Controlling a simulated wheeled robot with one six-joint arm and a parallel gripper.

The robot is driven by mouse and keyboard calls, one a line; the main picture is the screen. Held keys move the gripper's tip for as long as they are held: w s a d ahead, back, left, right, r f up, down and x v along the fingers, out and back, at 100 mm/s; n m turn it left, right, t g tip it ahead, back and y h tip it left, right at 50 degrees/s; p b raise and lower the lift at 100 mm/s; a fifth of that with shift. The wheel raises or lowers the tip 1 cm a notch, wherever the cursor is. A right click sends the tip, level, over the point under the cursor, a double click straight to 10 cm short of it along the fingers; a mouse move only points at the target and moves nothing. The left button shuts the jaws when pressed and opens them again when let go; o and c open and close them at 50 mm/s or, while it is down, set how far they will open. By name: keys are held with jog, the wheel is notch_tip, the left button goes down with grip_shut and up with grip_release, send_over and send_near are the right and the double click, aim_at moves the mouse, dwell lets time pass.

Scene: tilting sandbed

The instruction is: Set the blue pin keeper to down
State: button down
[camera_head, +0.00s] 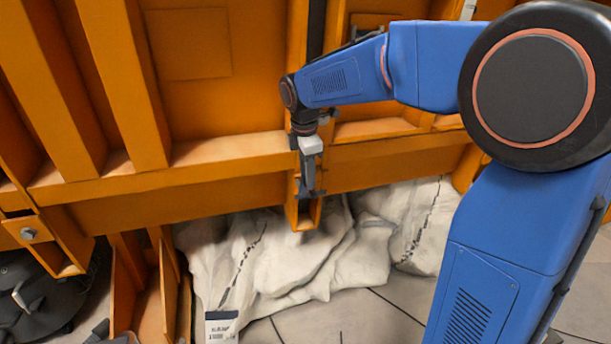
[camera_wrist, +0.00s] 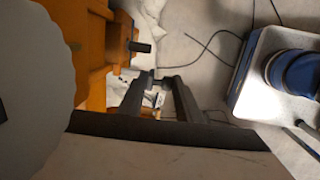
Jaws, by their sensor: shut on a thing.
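My gripper (camera_head: 311,188) points down in front of a narrow orange bracket (camera_head: 304,219) under the orange beam. In the wrist view my gripper (camera_wrist: 163,78) has its two dark fingers reaching beside the orange frame. It is shut on a small dark part at the fingertips, mostly hidden by the fingers. I cannot make out any blue on that part, so I cannot tell whether it is the blue pin keeper or which way the keeper is set. A dark pin (camera_wrist: 140,47) sticks out of the orange frame, left of the fingertips and apart from them.
The orange steel frame (camera_head: 230,201) fills the back, with upright ribs and ledges. White crumpled sacks (camera_head: 290,262) lie below the beam on the tiled floor. A bolted orange bracket (camera_head: 31,233) and a dark round machine part (camera_head: 32,300) stand at left. Thin cables (camera_wrist: 215,38) cross the floor.

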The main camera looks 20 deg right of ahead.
jog(key=shift+s+f, duration=0.25)
jog(key=shift+s, duration=0.1)
jog(key=c, duration=1.7)
grip_release()
jog(key=shift+o, duration=1.1)
jog(key=shift+s+r, duration=0.1)
jog(key=shift+w+r, duration=0.1)
jog(key=shift+w, duration=0.1)
jog(key=shift+r, duration=0.3)
jog(key=v, duration=1.6)
jog(key=shift+a+r, duration=0.15)
jog(key=shift+r, duration=0.2)
jog(key=shift+s, duration=0.1)
